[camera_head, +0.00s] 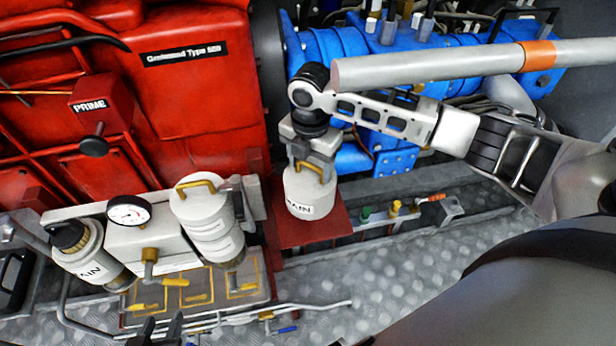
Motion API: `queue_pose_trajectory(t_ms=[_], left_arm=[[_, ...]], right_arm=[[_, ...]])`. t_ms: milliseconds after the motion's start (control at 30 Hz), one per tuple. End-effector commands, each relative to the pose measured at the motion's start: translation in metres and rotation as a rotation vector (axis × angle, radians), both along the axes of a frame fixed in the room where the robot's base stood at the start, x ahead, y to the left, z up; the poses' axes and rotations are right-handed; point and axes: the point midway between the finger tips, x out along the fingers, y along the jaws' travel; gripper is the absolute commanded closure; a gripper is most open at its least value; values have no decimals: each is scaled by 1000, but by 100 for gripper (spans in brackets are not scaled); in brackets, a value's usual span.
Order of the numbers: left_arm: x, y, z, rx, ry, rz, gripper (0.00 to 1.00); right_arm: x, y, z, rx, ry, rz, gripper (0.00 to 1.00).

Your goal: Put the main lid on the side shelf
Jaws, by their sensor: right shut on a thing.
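The main lid (309,194) is a white cylinder marked "MAIN" with a brass handle on top. My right gripper (312,160) points down and is shut on that handle. The lid is upright over the side shelf (290,232), a flat red plate beside the red engine housing. I cannot tell whether the lid's underside touches the plate. My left gripper (158,331) shows only its dark fingertips at the bottom edge, apart and empty, in front of the filter unit.
A canister (88,255) marked "MAIN", a gauge (128,213) and a white capped cylinder (208,215) stand at left. A thick grey pipe (440,65) crosses above my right arm. Blue machinery (345,50) is behind. Small coloured valves (385,212) sit right of the shelf.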

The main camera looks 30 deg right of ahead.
Motion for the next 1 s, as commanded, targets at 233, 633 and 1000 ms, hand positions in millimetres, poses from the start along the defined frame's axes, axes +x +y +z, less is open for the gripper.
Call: queue_pose_trajectory(t_ms=[233, 633, 1000], left_arm=[[1, 0, -1, -3, -2, 1, 64], [4, -1, 3, -10, -14, 2, 64], [5, -2, 3, -12, -14, 4, 64]], right_arm=[[0, 1, -23, 2, -1, -1, 84], [1, 1, -43, 1, -4, 0, 84], [0, 0, -46, 1, -2, 0, 14]])
